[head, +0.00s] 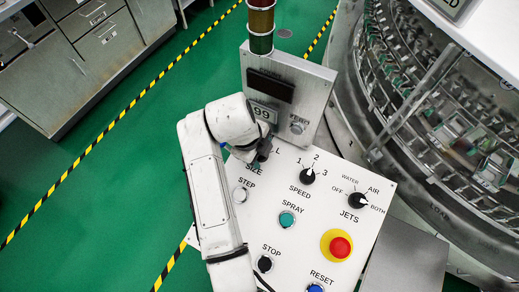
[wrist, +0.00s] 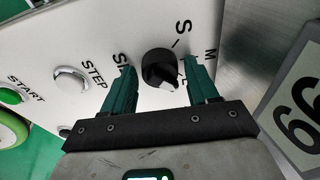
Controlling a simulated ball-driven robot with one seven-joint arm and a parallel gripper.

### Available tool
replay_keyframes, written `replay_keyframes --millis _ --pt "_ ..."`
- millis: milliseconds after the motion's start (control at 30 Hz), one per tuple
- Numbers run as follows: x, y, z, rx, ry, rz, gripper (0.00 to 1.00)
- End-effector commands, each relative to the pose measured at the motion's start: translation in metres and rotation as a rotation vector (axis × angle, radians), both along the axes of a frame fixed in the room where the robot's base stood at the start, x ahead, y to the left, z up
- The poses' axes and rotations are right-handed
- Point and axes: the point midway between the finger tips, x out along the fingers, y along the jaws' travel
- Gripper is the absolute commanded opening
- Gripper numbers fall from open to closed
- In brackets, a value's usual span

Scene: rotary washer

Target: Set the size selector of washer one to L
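The size selector (wrist: 160,68) is a black round knob on the white control panel, at the upper middle of the wrist view. The letters S and M show beside it, with part of an L close to the right finger. A pale mark shows on the knob's lower right, but I cannot tell clearly which letter it points to. My gripper (wrist: 161,75) is open, its two green fingers on either side of the knob with small gaps.
The panel (head: 330,185) also carries a speed knob (head: 307,177), a jets knob (head: 358,201), a step button (head: 240,195), a spray button (head: 287,219) and a red emergency button (head: 340,247). An upright display box (head: 310,100) stands just behind my gripper. The rotary washer (head: 440,110) is at right.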

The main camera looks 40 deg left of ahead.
Motion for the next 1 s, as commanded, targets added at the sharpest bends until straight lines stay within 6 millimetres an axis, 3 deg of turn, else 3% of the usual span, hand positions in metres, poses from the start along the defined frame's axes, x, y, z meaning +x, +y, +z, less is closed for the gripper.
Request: replay_keyframes --millis 100,467,800,1000 --pt "0.0 0.0 0.0 0.0 -0.001 0.001 0.68" --pt "-0.002 0.002 0.011 0.002 -0.002 0.002 0.68" --pt "-0.02 0.006 0.07 0.003 -0.002 0.002 0.68" --pt "-0.027 0.007 0.095 0.001 -0.002 0.0 0.68"
